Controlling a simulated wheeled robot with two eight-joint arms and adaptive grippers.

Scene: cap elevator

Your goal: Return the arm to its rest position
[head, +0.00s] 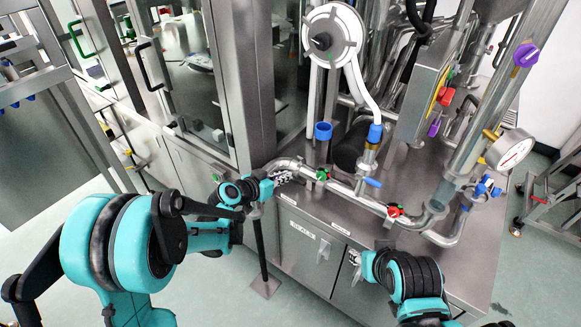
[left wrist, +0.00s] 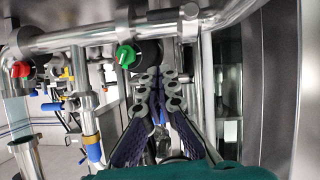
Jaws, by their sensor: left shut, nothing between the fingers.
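My left gripper (head: 283,177) is at the end of the teal left arm, beside the bent steel pipe at the left end of the machine bench. In the left wrist view its two fingers (left wrist: 160,78) converge and are shut with nothing between them. The pipe (left wrist: 75,38) and a green valve knob (left wrist: 125,56) lie beyond and to the left of the fingers. My right gripper (head: 356,258) shows small at the bench's front, near the cabinet doors. Its fingers are too small to tell whether they are open or shut.
The steel bench (head: 335,205) carries pipes, a red valve knob (head: 394,211), a blue cup-like fitting (head: 323,131) and a pressure gauge (head: 511,150). A glass-doored cabinet (head: 180,75) stands at the left. Open floor (head: 225,285) lies in front of the bench.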

